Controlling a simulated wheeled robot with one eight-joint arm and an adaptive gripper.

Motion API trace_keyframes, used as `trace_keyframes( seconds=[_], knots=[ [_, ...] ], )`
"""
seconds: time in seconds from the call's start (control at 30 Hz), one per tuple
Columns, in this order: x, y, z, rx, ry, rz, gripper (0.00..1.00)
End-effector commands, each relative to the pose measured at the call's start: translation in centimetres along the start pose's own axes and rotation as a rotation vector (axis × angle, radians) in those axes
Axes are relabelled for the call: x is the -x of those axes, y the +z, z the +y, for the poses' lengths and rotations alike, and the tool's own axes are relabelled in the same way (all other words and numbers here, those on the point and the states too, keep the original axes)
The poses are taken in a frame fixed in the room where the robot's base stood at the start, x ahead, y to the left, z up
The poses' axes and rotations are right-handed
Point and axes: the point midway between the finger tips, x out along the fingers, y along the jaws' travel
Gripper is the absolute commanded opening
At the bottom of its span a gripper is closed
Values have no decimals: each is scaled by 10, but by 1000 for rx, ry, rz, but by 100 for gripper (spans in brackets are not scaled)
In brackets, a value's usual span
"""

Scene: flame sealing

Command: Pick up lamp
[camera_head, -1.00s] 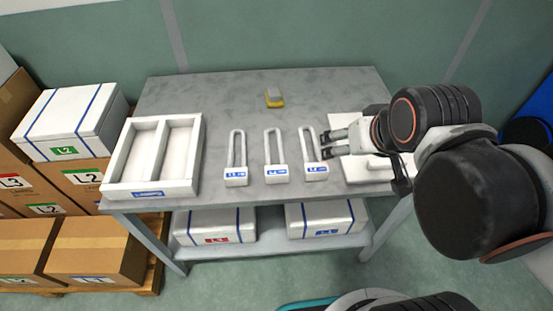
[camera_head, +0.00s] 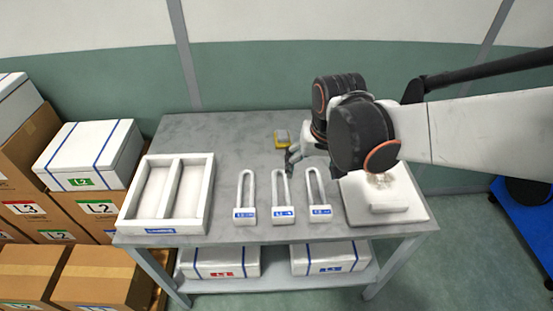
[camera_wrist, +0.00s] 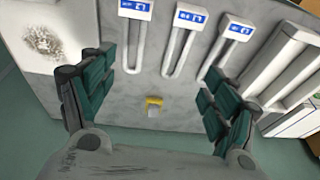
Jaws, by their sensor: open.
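A small yellow and grey item (camera_head: 282,138), which looks like the lamp, stands on the grey table behind the labelled loops. In the wrist view the yellow item (camera_wrist: 154,102) shows between my two fingers, well apart from both. My gripper (camera_wrist: 157,75) is open and empty, with green finger pads. In the head view my gripper (camera_head: 292,158) is just in front of the yellow item as pictured, partly hidden by my arm. The height between my gripper and the item is hard to judge.
Several white loops with blue labels (camera_head: 281,216) lie along the table front (camera_head: 222,125). A white two-part tray (camera_head: 208,195) is at left. A white board (camera_head: 415,212) with a scorched patch is at right. Lidded white boxes (camera_head: 220,263) sit on the lower shelf.

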Motion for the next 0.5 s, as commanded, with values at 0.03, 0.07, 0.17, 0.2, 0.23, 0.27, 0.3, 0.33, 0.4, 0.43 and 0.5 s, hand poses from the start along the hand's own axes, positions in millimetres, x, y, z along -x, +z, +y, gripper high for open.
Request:
trace_keyframes(
  seconds=[0.03, 0.07, 0.17, 0.2, 0.23, 0.27, 0.3, 0.33, 0.4, 0.43, 0.5],
  knots=[
    [-5, -7, -8, 0, 2, -23, 80],
    [-9, -9, -12, -3, 4, -37, 80],
    [-26, -13, -25, -6, 14, -89, 80],
    [-34, -13, -31, -5, 18, -110, 80],
    [-39, -12, -36, -2, 21, -126, 80],
    [-45, -11, -41, 2, 25, -142, 80],
    [-52, -9, -47, 8, 29, -161, 80],
    [-56, -6, -51, 12, 33, -176, 80],
    [-66, -1, -60, 23, 40, -205, 80],
    [-69, 1, -62, 27, 43, -214, 80],
    [-75, 5, -68, 35, 48, -233, 80]
  ],
)
